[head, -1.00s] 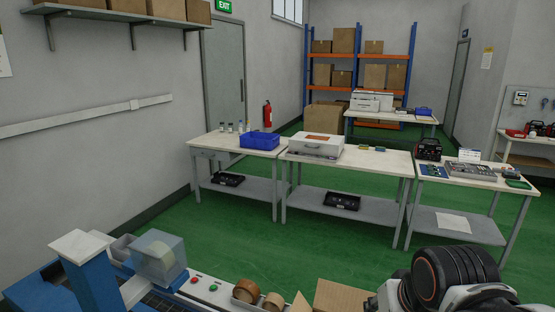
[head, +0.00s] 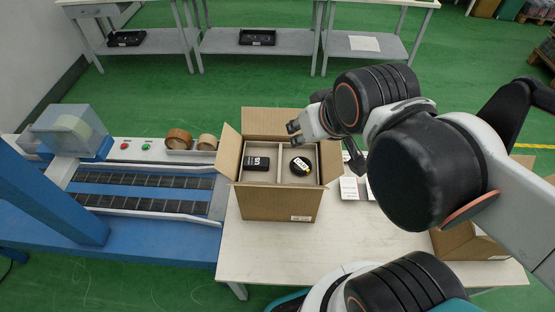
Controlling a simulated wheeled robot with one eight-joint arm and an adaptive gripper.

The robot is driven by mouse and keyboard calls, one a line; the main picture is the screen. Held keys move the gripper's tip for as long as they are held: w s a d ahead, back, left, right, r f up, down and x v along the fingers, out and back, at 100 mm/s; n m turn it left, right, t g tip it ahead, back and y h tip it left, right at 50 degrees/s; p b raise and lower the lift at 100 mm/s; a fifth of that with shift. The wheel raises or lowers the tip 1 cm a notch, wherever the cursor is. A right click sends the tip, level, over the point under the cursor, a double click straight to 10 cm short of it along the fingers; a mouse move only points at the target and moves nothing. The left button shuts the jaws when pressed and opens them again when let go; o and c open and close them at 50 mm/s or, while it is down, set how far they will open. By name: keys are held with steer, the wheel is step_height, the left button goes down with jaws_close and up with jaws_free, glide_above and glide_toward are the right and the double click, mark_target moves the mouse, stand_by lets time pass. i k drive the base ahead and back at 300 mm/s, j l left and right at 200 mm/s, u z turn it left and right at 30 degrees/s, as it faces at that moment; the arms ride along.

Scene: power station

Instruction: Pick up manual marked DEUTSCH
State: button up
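Small white booklets (head: 349,188) lie on the packing table to the right of the open cardboard box, partly hidden behind my arm. Their print is too small to read, so I cannot tell which one is marked DEUTSCH. My gripper (head: 294,134) hangs above the back right part of the box, pointing left. Its two dark fingertips look apart, with nothing visible between them. The booklets are to the right of and below the fingertips in the picture.
The open box (head: 277,205) holds a black device (head: 256,163) and a round black item (head: 300,166) in separate compartments. A conveyor (head: 140,192) with tape rolls (head: 178,139) stands left. Another cardboard box (head: 468,243) is at right. The table front (head: 370,240) is partly clear.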

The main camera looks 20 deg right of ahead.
mark_target(349, 186)
steer(key=l+z, duration=0.15)
steer(key=z, duration=0.25)
steer(key=i+l+z, duration=0.1)
steer(key=z, duration=0.35)
steer(key=l+z, duration=0.1)
steer(key=z, duration=0.3)
steer(key=i, duration=0.05)
